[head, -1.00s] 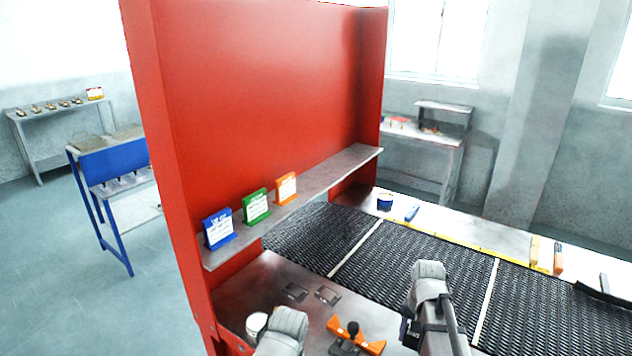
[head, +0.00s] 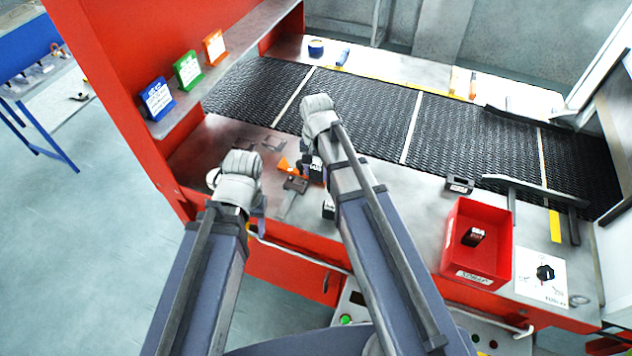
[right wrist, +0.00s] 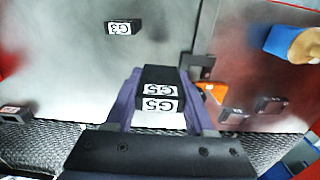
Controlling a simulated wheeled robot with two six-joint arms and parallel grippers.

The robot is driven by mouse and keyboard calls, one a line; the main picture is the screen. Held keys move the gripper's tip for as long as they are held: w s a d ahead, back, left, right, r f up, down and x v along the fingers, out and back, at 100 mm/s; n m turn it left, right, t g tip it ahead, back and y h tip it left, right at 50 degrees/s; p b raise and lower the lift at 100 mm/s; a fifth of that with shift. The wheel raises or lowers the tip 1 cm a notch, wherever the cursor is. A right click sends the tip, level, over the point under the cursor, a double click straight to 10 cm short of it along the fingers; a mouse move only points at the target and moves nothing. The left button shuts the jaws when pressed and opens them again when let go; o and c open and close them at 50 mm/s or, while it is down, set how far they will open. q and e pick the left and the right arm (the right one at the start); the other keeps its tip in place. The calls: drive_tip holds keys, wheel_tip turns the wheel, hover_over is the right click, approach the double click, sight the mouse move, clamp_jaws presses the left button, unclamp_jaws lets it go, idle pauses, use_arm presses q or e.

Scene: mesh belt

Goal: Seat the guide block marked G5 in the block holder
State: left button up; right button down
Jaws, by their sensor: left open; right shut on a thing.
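The black guide block G5 (right wrist: 158,95) is clamped between the purple fingers of my right gripper (right wrist: 160,82), its white labels facing the right wrist camera. In the head view my right gripper (head: 310,160) is over the near metal table, beside an orange fixture (head: 288,166) with a grey bracket (head: 295,184), which looks like the block holder. The bracket also shows just right of G5 in the right wrist view (right wrist: 198,62). Whether G5 touches it I cannot tell. My left gripper (head: 258,214) is open, left of the fixture; its fingertips are partly hidden.
A block marked G3 (right wrist: 124,27) lies on the table. A red bin (head: 449,235) with a dark block inside stands at the right, near another block (head: 460,184). The black mesh belt (head: 370,110) runs behind. A shelf (head: 190,100) with sign cards is left.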

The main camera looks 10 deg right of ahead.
sight(317, 199)
drive_tip(key=shift+f+b, duration=5)
drive_tip(key=shift+f, duration=0.05)
drive_tip(key=shift+f, duration=0.15)
drive_tip(key=c, duration=0.5)
unclamp_jaws()
